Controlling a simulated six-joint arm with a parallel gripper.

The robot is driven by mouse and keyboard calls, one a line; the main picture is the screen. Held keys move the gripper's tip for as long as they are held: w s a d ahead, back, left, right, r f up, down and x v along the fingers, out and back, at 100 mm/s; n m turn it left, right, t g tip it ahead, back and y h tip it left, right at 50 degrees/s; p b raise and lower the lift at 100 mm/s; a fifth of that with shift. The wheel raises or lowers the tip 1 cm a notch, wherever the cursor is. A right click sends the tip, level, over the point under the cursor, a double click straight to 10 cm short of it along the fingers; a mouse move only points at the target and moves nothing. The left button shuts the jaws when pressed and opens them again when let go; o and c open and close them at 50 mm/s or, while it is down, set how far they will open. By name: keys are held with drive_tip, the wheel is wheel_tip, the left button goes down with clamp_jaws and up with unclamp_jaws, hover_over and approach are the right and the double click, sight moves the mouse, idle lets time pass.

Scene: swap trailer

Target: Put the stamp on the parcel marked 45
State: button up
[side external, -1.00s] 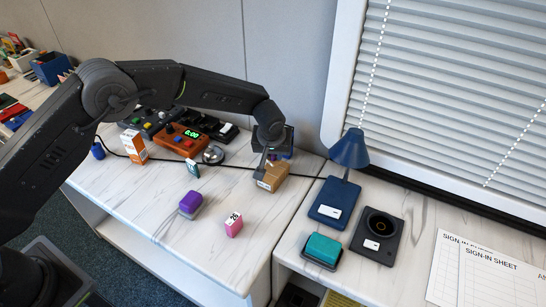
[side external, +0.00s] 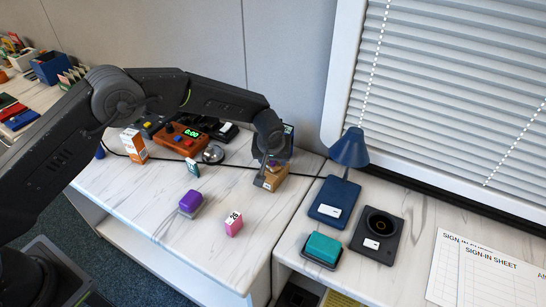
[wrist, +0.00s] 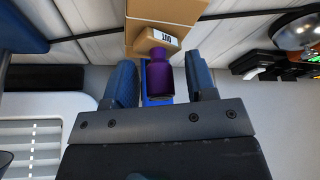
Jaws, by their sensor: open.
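A purple, bottle-shaped piece (wrist: 159,75), which looks like a stamp handle, stands between my fingers in the wrist view. Something blue (wrist: 152,100) shows behind it. In the side view a little purple (side external: 274,163) shows above a brown cardboard parcel (side external: 275,181). I cannot tell whether the purple piece touches the parcel. I see no clear 45.
A pink block with a number label (side external: 233,224) and a purple block (side external: 191,203) stand on the table front. A blue lamp (side external: 349,150) stands right.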

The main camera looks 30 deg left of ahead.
drive_tip(key=shift+r, duration=0.15)
drive_tip(key=v, duration=1.2)
drive_tip(key=s+a+r+m+h, duration=0.1)
drive_tip(key=s+a+r, duration=0.45)
drive_tip(key=r, duration=0.25)
drive_tip(key=s+a+r+m, duration=0.1)
drive_tip(key=s+a+r, duration=0.4)
drive_tip(key=s+r, duration=0.2)
drive_tip(key=s+a+m+t, duration=0.1)
drive_tip(key=s+a, duration=0.4)
drive_tip(key=s, duration=1.5)
drive_tip(key=shift+s+a+r+m+h, duration=0.2)
drive_tip(key=shift+s+r+m+h, duration=0.2)
drive_tip(key=shift+m, duration=0.4)
